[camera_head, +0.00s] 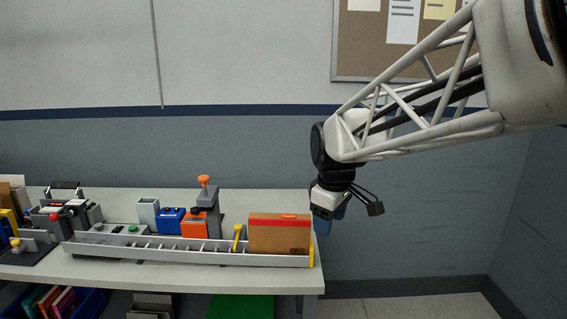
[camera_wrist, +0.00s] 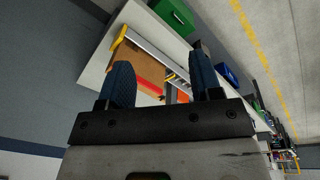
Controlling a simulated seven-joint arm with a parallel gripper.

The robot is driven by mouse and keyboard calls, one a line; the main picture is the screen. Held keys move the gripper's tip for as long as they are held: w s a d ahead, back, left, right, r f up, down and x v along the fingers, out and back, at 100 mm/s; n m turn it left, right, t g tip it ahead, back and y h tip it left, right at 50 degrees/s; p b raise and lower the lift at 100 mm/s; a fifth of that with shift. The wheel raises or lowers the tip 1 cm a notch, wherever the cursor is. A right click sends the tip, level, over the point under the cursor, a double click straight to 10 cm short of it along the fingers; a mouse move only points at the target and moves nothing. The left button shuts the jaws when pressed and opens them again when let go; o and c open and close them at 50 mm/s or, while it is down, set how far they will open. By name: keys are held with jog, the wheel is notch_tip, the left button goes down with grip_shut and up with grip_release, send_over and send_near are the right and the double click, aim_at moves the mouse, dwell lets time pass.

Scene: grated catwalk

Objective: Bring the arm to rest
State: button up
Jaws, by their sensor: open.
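My gripper (camera_head: 328,212) hangs in the air just past the right end of the workbench in the head view, pointing down. My arm reaches to it from the upper right. In the wrist view my gripper (camera_wrist: 160,78) shows two blue fingers set wide apart, with nothing held between them. Beyond the fingers, the cardboard box (camera_wrist: 130,62) and the bench come into view. The gripper touches nothing that I can see.
The workbench (camera_head: 300,281) carries a grey rail (camera_head: 190,252) with a brown box (camera_head: 279,233), an orange block (camera_head: 194,226) and a blue block (camera_head: 171,221). A corkboard (camera_head: 372,45) hangs on the wall. The floor (camera_head: 430,308) right of the bench is clear.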

jog(key=s+d+f+m, duration=0.2)
jog(key=s+m, duration=0.1)
jog(key=s, duration=0.5)
jog(key=s+d+f+m, duration=0.2)
jog(key=s+d+m, duration=0.1)
jog(key=s, duration=0.5)
jog(key=s+d+f+m+t, duration=0.1)
jog(key=s+d+f+m, duration=0.1)
jog(key=s, duration=0.6)
jog(key=shift+s+d+m, duration=0.35)
jog(key=shift+d+m, duration=0.3)
jog(key=shift+m, duration=0.75)
